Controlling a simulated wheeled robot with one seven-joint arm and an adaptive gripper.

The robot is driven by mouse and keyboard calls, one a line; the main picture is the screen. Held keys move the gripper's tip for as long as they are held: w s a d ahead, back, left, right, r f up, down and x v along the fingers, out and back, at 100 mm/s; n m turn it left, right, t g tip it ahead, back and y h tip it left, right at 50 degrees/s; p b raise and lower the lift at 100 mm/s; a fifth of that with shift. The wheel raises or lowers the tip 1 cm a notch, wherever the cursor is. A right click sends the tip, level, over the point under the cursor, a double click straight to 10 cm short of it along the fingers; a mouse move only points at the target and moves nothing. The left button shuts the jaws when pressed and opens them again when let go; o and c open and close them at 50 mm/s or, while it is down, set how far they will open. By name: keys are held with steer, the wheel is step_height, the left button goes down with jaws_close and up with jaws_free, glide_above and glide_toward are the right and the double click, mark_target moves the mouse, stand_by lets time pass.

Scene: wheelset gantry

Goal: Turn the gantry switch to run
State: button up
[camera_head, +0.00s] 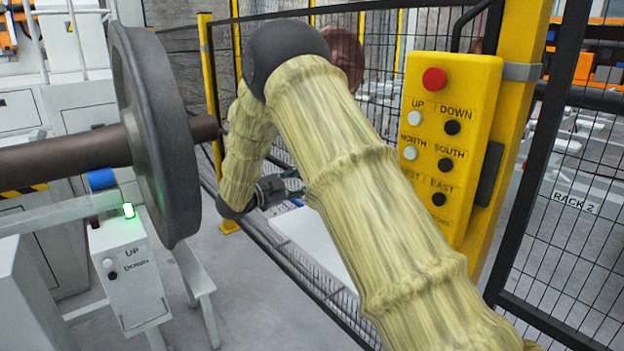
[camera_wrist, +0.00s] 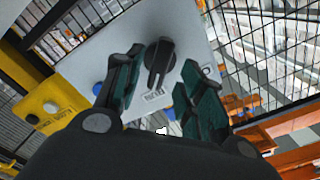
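The gantry switch (camera_wrist: 159,62) is a black rotary knob on a pale grey panel (camera_wrist: 92,57) in the wrist view. Its grip bar runs roughly up and down in the picture, slightly tilted. A small label (camera_wrist: 155,97) sits below it, too small to read surely. My gripper (camera_wrist: 160,78) has its two dark green fingers apart, one on each side of the knob, with visible gaps. I cannot tell how far the fingertips are from the panel. In the head view my gripper (camera_head: 276,189) shows only partly, behind my sleeved arm, and the knob is hidden.
A yellow control box (camera_head: 449,140) with a red button and direction buttons hangs on a yellow post. Mesh fencing (camera_head: 570,200) runs behind it. At left stand a wheelset (camera_head: 150,135) and a grey UP/DOWN box (camera_head: 130,270) with a green light.

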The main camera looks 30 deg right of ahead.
steer(key=a, duration=0.7)
steer(key=shift+s, duration=0.3)
steer(key=shift+a, duration=0.1)
steer(key=shift+f, duration=0.15)
